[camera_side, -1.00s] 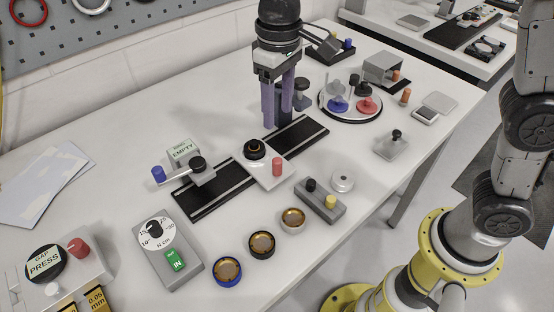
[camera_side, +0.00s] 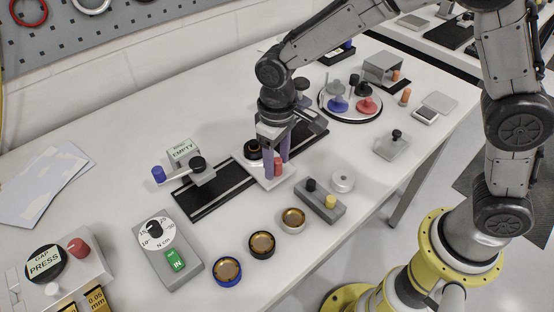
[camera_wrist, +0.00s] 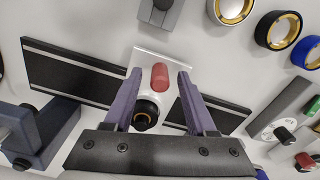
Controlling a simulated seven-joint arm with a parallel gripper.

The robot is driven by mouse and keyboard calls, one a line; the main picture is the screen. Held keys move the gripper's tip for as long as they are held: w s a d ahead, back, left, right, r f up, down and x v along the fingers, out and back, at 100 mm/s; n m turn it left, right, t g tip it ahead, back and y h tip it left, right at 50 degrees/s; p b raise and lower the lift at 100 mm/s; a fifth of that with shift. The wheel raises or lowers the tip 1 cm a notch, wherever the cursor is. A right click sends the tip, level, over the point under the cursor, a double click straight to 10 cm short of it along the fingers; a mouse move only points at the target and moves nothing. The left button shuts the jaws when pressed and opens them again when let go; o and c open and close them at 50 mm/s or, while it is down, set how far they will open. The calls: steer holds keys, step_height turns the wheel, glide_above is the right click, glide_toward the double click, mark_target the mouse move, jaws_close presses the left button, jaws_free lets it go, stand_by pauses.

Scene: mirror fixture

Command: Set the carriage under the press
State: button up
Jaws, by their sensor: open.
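The carriage (camera_side: 268,180) is a white plate across the middle of a black rail (camera_side: 205,199). It carries an upright red knob (camera_side: 278,168) and a black ring part with a gold edge (camera_side: 252,150). My gripper (camera_side: 277,172) is open and low over the carriage, its purple fingers on either side of the red knob. In the wrist view the knob (camera_wrist: 159,77) lies between the fingertips (camera_wrist: 159,76); I cannot tell whether they touch it. A dark blue stand (camera_wrist: 45,130), possibly the press, is beside the rail in the wrist view; my arm partly hides it in the side view.
A station with an EMPTY sign (camera_side: 183,151) and blue-tipped lever stands at the rail's left end. A grey block with black and yellow knobs (camera_side: 320,201) is close right of the carriage. Ringed cups (camera_side: 261,244), a dial box (camera_side: 166,250) and a GAP PRESS box (camera_side: 95,265) are in front.

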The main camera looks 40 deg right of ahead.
steer(key=shift+f, duration=0.2)
steer(key=shift+c, duration=0.2)
jaws_close()
steer(key=shift+r, duration=0.1)
stand_by(1.1)
